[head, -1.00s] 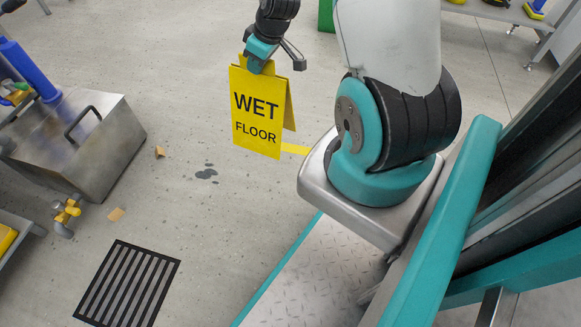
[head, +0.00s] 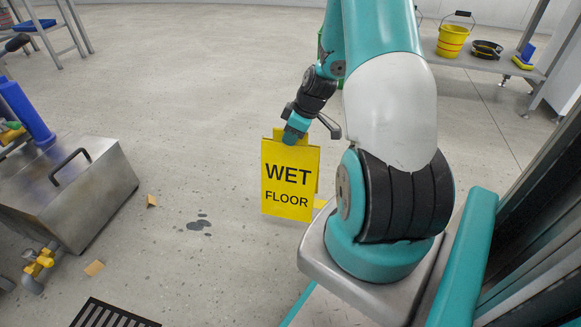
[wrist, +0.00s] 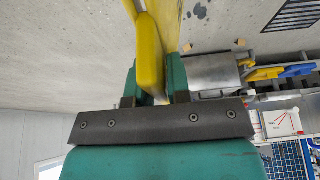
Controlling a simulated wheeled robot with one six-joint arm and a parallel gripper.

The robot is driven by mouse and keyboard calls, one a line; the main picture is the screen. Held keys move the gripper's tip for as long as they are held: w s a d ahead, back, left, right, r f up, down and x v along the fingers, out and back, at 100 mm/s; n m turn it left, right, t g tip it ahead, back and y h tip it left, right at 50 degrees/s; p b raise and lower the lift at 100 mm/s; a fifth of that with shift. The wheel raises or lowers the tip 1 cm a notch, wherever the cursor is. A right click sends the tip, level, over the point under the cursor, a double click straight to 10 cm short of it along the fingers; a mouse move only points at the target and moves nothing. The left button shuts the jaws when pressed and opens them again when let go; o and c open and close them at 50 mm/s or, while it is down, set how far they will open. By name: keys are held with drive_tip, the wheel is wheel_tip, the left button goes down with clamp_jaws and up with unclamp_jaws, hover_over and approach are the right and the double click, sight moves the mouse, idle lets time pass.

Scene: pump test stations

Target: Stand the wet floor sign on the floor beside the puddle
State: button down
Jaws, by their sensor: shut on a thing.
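The yellow wet floor sign (head: 290,180) hangs upright from my gripper (head: 292,135) in the head view, its lettered panel facing the camera. My gripper is shut on the sign's top edge. In the wrist view the yellow sign (wrist: 150,52) runs between the two teal fingers (wrist: 152,88). The puddle (head: 199,224), a few small dark wet spots, lies on the floor to the left of the sign. The puddle also shows at the top of the wrist view (wrist: 200,11). I cannot tell whether the sign's lower edge touches the floor.
A metal box with a handle (head: 75,190) stands at the left, with a yellow valve (head: 40,263) near it. Small tan scraps (head: 94,268) lie on the floor. A dark floor grate (head: 112,315) is at the bottom. A shelf with a yellow bucket (head: 453,41) is at the back right.

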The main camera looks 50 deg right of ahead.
sight(291, 154)
wheel_tip(291, 154, down, 7)
drive_tip(key=b, duration=0.3)
drive_tip(key=shift+f, duration=0.15)
drive_tip(key=c, duration=1.1)
unclamp_jaws()
drive_tip(key=shift+o, duration=0.2)
drive_tip(key=shift+r, duration=0.2)
